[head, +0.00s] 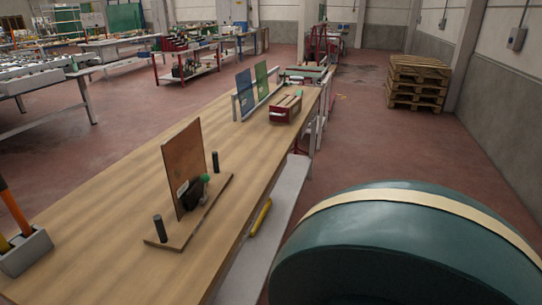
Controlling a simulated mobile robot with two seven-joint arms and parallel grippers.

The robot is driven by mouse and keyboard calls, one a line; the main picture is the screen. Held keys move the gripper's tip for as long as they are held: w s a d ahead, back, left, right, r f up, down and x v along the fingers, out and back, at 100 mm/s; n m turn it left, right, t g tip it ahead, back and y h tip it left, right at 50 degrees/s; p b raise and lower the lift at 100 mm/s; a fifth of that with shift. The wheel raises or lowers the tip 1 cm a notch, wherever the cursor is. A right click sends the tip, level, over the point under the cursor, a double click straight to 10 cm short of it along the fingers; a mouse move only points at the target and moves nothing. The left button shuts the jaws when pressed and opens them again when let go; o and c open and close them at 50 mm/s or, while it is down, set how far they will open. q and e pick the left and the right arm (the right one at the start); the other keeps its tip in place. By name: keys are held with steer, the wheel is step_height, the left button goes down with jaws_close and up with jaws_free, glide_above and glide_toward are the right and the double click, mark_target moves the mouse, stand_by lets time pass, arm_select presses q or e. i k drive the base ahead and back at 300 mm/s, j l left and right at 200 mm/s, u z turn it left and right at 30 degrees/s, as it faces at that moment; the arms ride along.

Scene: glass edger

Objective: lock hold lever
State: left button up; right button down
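No part labelled as a hold lever can be made out for certain. A wooden base (157,241) on the long bench carries an upright brown panel (181,165) and two short black posts, one at the near left (159,228) and one at the far right (215,161). A small black clamp-like part (193,194) with a green knob (205,178) sits against the panel's foot. Whether it is locked cannot be told. Neither of my grippers shows in the head view.
A large rounded dark green body (400,262) with a cream band fills the lower right. A yellow-handled tool (261,217) lies on the grey ledge (280,200) beside the bench (110,205). A grey holder (25,254) stands at the near left. Pallets (417,83) stand far right.

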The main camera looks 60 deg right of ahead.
mark_target(205, 178)
steer(key=z, duration=1.45)
steer(key=u, duration=0.4)
steer(key=l+u, duration=1.15)
steer(key=l, duration=0.3)
steer(key=k+l+u, duration=0.2)
steer(key=l, duration=0.25)
steer(key=k+l, duration=0.1)
steer(key=l, duration=0.25)
steer(key=k+l, duration=0.1)
steer(key=l, duration=0.25)
steer(key=k+l+u, duration=0.1)
steer(key=l, duration=0.25)
